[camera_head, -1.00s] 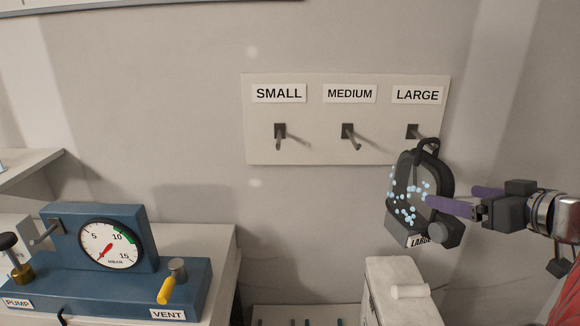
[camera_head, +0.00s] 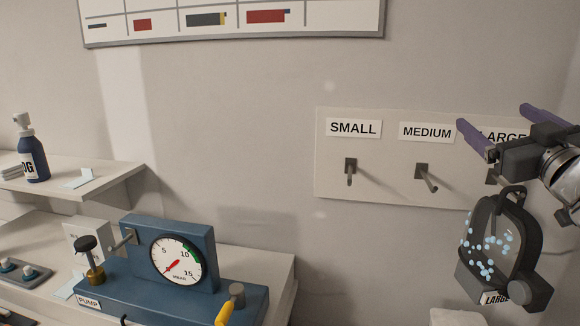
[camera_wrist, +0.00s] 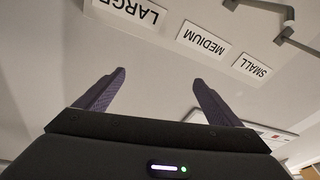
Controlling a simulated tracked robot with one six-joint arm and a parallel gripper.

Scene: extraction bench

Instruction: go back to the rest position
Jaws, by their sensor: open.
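My gripper (camera_head: 503,128) is in the upper right of the head view, in front of the LARGE label. Its two purple fingers are spread apart with nothing between them; they also show open and empty in the wrist view (camera_wrist: 155,95). A dark mask-like item (camera_head: 500,245) tagged LARGE, with pale blue dots on its clear front, hangs by its top loop at the LARGE hook, below my gripper. The hook is mostly hidden. The mask is not visible in the wrist view.
The hook board (camera_head: 386,190) has bare SMALL (camera_head: 350,168) and MEDIUM (camera_head: 427,178) hooks. A blue gauge unit (camera_head: 170,290) with a yellow-handled vent stands at lower left. A shelf (camera_head: 110,187) holds a fog bottle (camera_head: 32,155). The wall between is clear.

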